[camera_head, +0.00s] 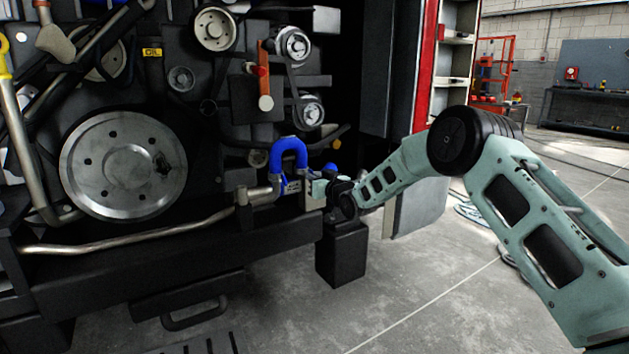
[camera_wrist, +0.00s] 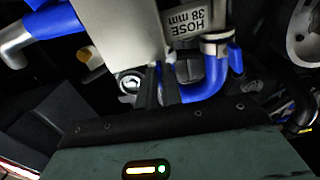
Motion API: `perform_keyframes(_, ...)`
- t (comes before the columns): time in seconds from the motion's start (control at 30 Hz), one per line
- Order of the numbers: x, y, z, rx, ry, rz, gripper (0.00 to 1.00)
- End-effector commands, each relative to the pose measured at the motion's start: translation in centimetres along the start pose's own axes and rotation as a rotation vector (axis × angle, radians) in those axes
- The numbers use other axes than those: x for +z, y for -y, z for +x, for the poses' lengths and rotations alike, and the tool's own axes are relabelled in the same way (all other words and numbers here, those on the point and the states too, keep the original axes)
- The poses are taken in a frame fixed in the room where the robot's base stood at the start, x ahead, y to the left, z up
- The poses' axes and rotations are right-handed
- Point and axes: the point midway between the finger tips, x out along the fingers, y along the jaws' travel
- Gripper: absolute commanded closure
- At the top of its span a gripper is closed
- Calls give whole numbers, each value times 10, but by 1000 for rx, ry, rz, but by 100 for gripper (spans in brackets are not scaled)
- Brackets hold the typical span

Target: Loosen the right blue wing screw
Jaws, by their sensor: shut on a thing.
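A blue U-shaped hose (camera_head: 288,152) arches at the front of the engine; part of it shows in the wrist view (camera_wrist: 207,85). My gripper (camera_head: 318,190) is at its right end. In the wrist view my gripper (camera_wrist: 158,80) has its narrow dark fingers nearly together, closed beside the hose. What they hold is almost wholly hidden between them; by its place it is the right blue wing screw. Another blue wing screw (camera_wrist: 236,57) stands free on a metal clamp (camera_wrist: 216,40) to the right in the wrist view.
A label reading "HOSE 38 mm" (camera_wrist: 188,18) is upside down in the wrist view. A pale plate (camera_wrist: 100,25) stands close to my fingers. A metal pipe (camera_head: 150,240) runs left from the hose. A black block (camera_head: 342,255) is below my gripper. Open floor lies right.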

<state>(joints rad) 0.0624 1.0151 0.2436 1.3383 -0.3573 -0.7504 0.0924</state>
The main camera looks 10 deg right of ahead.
Motion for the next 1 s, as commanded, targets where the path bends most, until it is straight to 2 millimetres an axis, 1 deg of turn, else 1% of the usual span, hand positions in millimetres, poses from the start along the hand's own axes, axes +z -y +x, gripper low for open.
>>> perform_keyframes(0.2, 1, -2, 0, 2, 2, -36, 100)
perform_keyframes(0.6, 1, -2, 0, 2, 2, -40, 100)
perform_keyframes(0.63, 1, -1, 0, 2, 2, -40, 84)
perform_keyframes(0.67, 1, -1, 0, 2, 2, -40, 76)
perform_keyframes(0.7, 1, -1, 0, 2, 2, -40, 71)
perform_keyframes(1.0, 0, 0, -1, 0, 1, -40, 71)
